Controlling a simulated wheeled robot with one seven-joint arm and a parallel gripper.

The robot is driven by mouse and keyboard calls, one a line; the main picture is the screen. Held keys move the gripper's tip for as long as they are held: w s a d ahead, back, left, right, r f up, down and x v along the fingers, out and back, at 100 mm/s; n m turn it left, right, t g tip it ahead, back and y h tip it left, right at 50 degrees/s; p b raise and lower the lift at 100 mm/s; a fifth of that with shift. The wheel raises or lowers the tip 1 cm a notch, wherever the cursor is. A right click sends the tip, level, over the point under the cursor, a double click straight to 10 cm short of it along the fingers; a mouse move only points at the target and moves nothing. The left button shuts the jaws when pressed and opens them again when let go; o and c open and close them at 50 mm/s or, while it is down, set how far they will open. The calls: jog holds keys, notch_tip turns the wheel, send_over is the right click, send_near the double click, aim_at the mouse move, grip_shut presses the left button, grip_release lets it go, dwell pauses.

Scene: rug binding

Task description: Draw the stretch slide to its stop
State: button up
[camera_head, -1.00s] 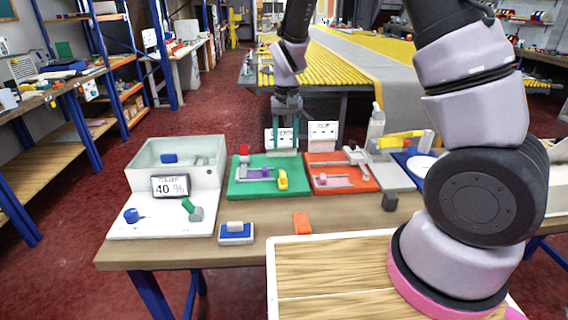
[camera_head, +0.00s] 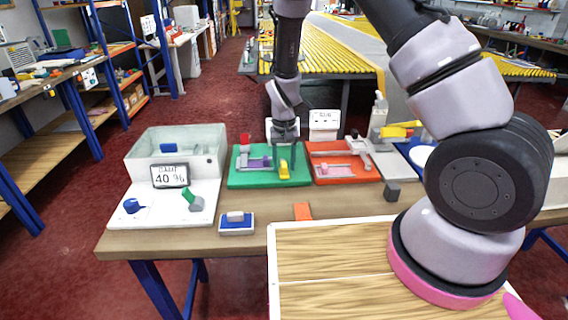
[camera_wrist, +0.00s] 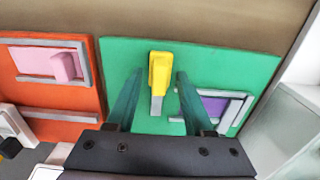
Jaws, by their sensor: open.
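A green board (camera_head: 240,179) lies on the workbench, with a purple slide piece (camera_head: 259,162) in a grey frame and an upright yellow handle (camera_head: 284,167). My gripper (camera_head: 284,154) is low over this board, pointing down. In the wrist view my gripper (camera_wrist: 156,84) is open, one teal finger on each side of the yellow handle (camera_wrist: 159,73), with visible gaps. The handle has a grey stem. The purple piece (camera_wrist: 213,106) is right of the fingers there. A red board (camera_head: 342,180) beside the green one carries a pink slide piece (camera_head: 325,169). No label names the stretch slide.
A white unit with a tray (camera_head: 206,150) and a display (camera_head: 170,175) reading 40 % stands left. A blue-and-white block (camera_head: 237,224), an orange piece (camera_head: 303,211) and a dark grey block (camera_head: 392,191) lie in front. White cards (camera_head: 324,122) stand behind the boards.

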grip_shut()
dwell(1.4)
